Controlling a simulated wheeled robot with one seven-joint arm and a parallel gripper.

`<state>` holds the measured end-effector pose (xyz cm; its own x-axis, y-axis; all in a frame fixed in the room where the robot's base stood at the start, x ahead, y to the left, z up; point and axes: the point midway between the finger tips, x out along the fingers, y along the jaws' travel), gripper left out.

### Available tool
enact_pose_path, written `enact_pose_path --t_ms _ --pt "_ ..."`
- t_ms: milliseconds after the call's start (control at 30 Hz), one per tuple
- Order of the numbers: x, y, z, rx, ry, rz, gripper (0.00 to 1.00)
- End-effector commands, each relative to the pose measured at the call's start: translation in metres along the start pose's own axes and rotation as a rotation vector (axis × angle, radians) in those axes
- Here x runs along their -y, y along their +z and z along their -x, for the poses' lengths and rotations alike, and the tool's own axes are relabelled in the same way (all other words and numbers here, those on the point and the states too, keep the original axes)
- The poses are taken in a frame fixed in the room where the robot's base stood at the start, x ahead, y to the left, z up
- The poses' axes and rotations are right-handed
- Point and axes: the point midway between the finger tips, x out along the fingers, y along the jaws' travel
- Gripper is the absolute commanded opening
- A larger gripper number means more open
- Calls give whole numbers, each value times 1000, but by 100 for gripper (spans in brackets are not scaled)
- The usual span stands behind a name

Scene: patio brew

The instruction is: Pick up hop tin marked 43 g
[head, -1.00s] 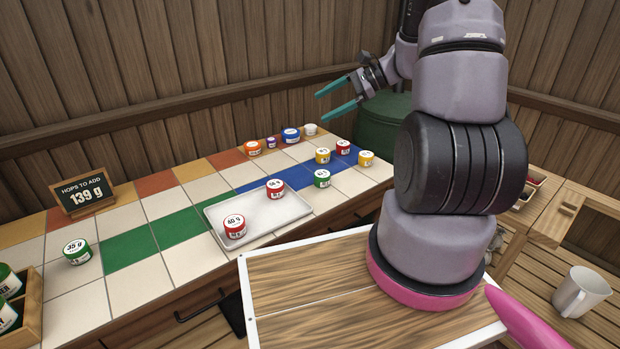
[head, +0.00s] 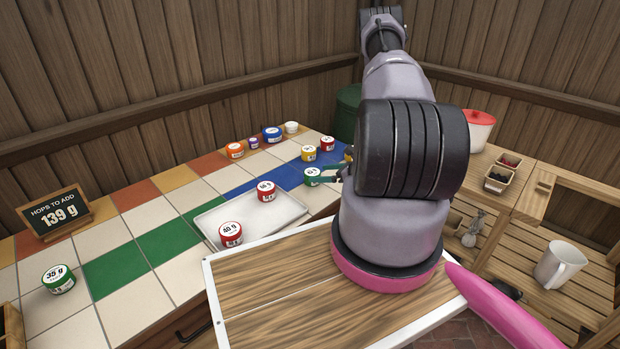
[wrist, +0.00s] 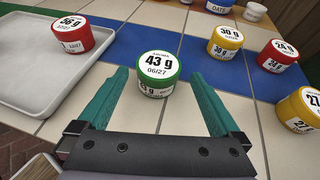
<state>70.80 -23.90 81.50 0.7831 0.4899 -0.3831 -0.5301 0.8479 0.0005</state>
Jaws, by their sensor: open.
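The hop tin marked 43 g (wrist: 157,73) is a green-sided tin with a white label, upright on the tiled counter in the wrist view. In the head view the same green tin (head: 312,176) stands at the right part of the counter, just left of my arm. My gripper (wrist: 158,100) is open, with one teal finger to the left and one to the right of the tin's near side. The tin sits just ahead of and between the fingertips; I cannot tell whether they touch it. In the head view my arm hides most of the gripper.
A white tray (head: 214,239) holds red tins marked 56 g (wrist: 70,33) and 40 g (head: 231,234). Yellow 30 g (wrist: 225,41) and red 24 g (wrist: 278,56) tins stand right of the green one. A yellow 27 g tin (wrist: 301,108) is near the right finger.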

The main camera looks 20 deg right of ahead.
Motion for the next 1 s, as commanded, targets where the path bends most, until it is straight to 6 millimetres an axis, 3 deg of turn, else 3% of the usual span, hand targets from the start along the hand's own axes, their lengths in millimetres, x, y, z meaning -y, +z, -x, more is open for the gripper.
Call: enact_pose_path --t_ms 600,900,1000 --pt "-3 1 -74 1 4 2 100" --pt "-2 1 -79 0 1 1 100" --pt "-2 1 -79 0 2 1 62"
